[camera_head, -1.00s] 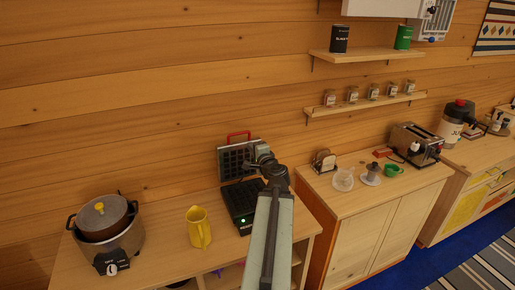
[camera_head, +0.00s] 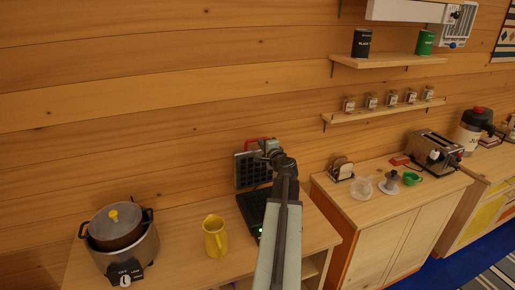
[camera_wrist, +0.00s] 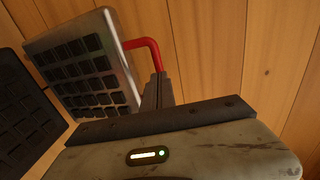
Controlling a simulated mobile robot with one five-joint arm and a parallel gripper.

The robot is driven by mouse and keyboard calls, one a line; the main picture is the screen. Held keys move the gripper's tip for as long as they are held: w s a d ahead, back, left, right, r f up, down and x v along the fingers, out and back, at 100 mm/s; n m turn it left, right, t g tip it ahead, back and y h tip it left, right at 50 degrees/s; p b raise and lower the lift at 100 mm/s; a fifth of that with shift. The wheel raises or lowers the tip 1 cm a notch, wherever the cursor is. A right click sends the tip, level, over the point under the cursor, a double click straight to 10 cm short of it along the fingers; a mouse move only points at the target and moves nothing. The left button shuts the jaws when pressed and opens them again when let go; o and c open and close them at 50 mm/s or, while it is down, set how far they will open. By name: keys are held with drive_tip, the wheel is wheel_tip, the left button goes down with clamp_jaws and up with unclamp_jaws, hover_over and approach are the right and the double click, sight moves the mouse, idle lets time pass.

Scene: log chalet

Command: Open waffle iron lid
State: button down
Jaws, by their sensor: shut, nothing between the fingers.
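The waffle iron stands on the wooden counter with its lid (camera_head: 252,170) raised upright near the wall. Its dark base plate (camera_head: 252,204) lies flat below, partly hidden by my arm. The lid's red handle (camera_head: 258,140) sticks up at its top edge. In the wrist view the lid's gridded inner face (camera_wrist: 85,65) and the red handle (camera_wrist: 147,50) show close up. My gripper (camera_wrist: 158,88) is shut and empty, right beside the lid's edge and the handle's end. I cannot tell whether it touches them. In the head view my gripper (camera_head: 268,150) is at the lid's upper right.
A yellow pitcher (camera_head: 215,240) and a pot on a cooker (camera_head: 120,245) stand to the left. A toast rack (camera_head: 341,168), a green cup (camera_head: 412,178) and a toaster (camera_head: 436,150) stand to the right. Spice jars line a shelf (camera_head: 385,112) above.

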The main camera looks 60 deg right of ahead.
drive_tip(key=shift+w, duration=0.35)
drive_tip(key=x, duration=0.3)
drive_tip(key=r+x, duration=0.1)
drive_tip(key=x, duration=0.1)
drive_tip(key=shift+s+a+p, duration=0.1)
drive_tip(key=shift+a+p, duration=0.05)
drive_tip(key=shift+p, duration=0.15)
drive_tip(key=r+p+v, duration=0.2)
drive_tip(key=p+v, duration=0.2)
drive_tip(key=v, duration=0.9)
drive_tip(key=shift+r, duration=0.25)
drive_tip(key=shift+s, duration=0.15)
